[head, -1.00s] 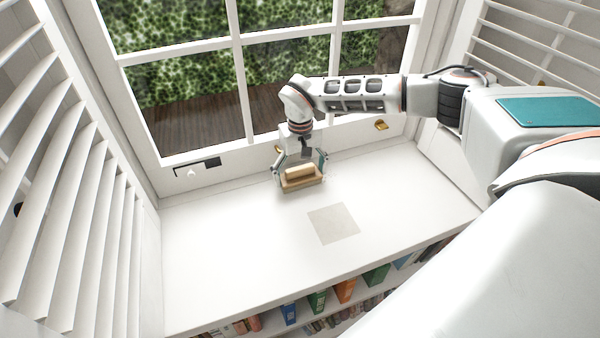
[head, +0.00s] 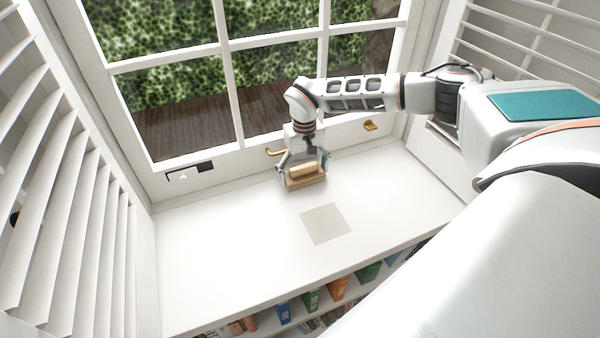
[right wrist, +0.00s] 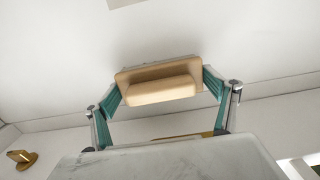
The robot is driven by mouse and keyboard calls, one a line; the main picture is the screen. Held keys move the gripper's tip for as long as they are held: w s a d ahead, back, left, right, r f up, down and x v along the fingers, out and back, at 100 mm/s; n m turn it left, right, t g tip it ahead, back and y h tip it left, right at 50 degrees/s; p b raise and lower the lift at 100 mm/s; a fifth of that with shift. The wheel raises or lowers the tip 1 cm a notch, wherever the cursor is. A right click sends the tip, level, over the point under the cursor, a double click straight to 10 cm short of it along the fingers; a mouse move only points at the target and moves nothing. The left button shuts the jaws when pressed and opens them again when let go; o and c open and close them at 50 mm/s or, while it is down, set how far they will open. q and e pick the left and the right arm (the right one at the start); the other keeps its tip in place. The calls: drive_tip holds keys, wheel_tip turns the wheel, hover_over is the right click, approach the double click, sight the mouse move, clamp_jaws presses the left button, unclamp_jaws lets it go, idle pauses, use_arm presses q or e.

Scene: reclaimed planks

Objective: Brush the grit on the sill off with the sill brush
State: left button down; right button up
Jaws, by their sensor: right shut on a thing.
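The sill brush (head: 306,181) is a tan wooden block with a raised grip, near the back of the white sill (head: 230,245). My right gripper (head: 303,168) is shut on its grip from above. In the right wrist view the brush (right wrist: 160,86) sits between the teal finger pads of the right gripper (right wrist: 162,92). I cannot tell whether its underside touches the sill. A pale beige-grey square patch (head: 325,224), apparently the grit, lies in front of the brush, apart from it. Its edge shows at the top of the right wrist view (right wrist: 122,2). My left gripper is out of view.
The window (head: 235,95) with brass handles (head: 370,125) rises behind the sill. Louvred shutters (head: 55,190) flank it. Books (head: 310,300) stand on a shelf under the front edge. The left part of the sill is clear.

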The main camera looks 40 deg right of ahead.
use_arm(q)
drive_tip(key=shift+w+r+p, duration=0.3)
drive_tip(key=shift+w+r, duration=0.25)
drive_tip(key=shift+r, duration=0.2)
use_arm(e)
drive_tip(key=shift+s+d, duration=0.15)
drive_tip(key=shift+d, duration=0.45)
drive_tip(key=shift+s+d, duration=0.15)
drive_tip(key=shift+d, duration=0.45)
